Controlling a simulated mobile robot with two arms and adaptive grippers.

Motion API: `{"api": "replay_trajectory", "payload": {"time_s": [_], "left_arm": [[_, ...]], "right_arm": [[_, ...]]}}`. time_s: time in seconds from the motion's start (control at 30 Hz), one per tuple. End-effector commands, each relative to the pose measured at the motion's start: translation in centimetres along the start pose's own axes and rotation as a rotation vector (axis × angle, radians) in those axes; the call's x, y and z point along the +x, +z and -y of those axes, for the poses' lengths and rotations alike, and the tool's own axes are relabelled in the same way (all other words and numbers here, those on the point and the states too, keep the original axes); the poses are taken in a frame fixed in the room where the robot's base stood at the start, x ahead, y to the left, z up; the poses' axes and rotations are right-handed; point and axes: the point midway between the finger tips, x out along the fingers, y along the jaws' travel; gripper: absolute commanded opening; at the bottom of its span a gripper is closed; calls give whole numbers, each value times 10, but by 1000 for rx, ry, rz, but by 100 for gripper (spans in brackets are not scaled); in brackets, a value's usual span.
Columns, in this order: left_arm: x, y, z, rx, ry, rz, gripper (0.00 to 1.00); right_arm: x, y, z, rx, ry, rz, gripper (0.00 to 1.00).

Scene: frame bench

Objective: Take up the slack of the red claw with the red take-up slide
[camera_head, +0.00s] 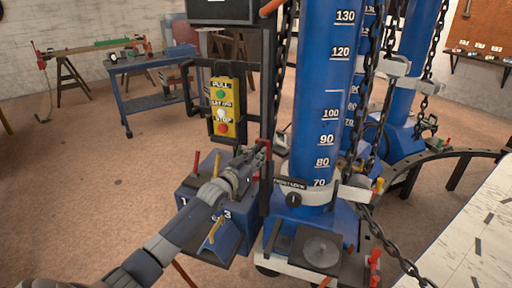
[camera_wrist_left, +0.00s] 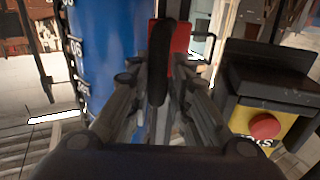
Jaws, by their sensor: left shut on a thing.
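My left gripper (camera_head: 252,163) reaches in from the lower left to the dark upright post beside the big blue column (camera_head: 318,100). It is shut on a small red part with a dark handle, which I take for the red take-up slide (camera_head: 265,147). In the left wrist view the red slide (camera_wrist_left: 181,38) shows just beyond the fingers (camera_wrist_left: 165,85), with a black bar in front of it. The fingers hide part of the grip. I cannot pick out the red claw for certain. My right gripper is not in view.
A yellow button box (camera_head: 223,108) hangs left of the post. Dark chains (camera_head: 364,90) hang along the blue columns. A blue box with coloured levers (camera_head: 196,190) stands below my left arm. A blue cart (camera_head: 150,100) stands behind, with open floor before it.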

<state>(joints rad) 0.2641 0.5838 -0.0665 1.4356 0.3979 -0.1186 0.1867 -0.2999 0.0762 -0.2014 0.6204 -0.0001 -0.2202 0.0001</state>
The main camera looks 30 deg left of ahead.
Motion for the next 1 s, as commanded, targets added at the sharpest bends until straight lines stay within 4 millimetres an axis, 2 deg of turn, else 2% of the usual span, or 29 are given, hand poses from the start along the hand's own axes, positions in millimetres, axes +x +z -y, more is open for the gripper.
{"api": "replay_trajectory", "payload": {"time_s": [0.03,0.27,0.7,0.73,0.8,1.0], "left_arm": [[0,17,-4,0,6,7,0],[-1,40,-4,1,5,14,0],[-1,45,-4,-1,4,19,0],[-1,45,-4,-1,4,19,20],[-1,45,-4,-1,4,19,34],[-1,44,-2,-1,2,16,34]], "right_arm": [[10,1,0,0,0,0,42],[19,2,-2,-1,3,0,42],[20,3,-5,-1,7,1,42],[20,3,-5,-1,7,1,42],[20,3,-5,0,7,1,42],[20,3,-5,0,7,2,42]]}}
